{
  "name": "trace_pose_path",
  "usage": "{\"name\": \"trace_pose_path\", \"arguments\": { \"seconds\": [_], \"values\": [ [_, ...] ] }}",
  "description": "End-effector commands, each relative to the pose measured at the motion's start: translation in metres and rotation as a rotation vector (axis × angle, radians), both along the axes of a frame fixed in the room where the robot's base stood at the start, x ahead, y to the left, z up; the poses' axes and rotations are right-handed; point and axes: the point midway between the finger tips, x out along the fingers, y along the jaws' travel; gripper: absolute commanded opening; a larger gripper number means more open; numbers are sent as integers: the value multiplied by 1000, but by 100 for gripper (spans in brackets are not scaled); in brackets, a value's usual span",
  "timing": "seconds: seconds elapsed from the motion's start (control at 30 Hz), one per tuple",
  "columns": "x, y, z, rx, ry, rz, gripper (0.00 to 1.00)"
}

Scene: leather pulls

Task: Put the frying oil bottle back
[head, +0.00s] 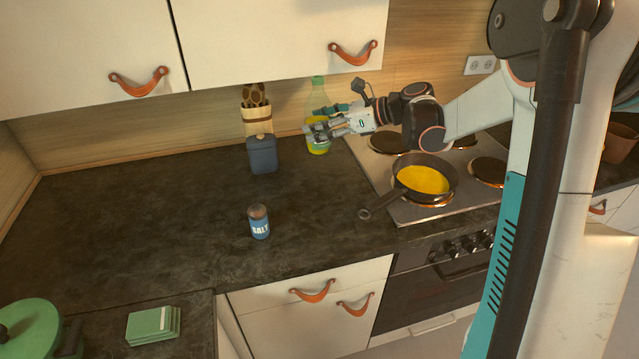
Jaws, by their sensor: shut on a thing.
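The frying oil bottle (318,146) is a clear bottle with a green cap and yellow oil inside. It stands upright at the back of the dark counter, just left of the stove, close to the wall. My gripper (322,128) reaches in from the right and is shut on the bottle around its middle. The fingers hide part of the bottle's body. The bottle's base appears to be at the counter, but I cannot tell whether it touches.
A blue-grey canister (263,154) and a wooden utensil holder (257,120) stand left of the bottle. A pan with yellow liquid (422,180) sits on the stove (407,212). A salt shaker (259,222) stands mid-counter. Upper cabinets (275,40) hang above.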

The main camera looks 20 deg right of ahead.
Motion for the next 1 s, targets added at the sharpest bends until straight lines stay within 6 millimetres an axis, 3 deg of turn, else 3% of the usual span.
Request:
{"name": "trace_pose_path", "arguments": {
  "seconds": [0.1, 0.4, 0.53, 0.77, 1.0],
  "values": [
    [0, 0, -33, 1, 0, -1, 14],
    [0, 0, -100, 1, 0, -2, 14],
    [0, 0, -116, 1, 0, -2, 14],
    [0, 0, -128, 1, 0, -2, 14],
    [0, 0, -161, 1, 0, -3, 14]
  ]
}}
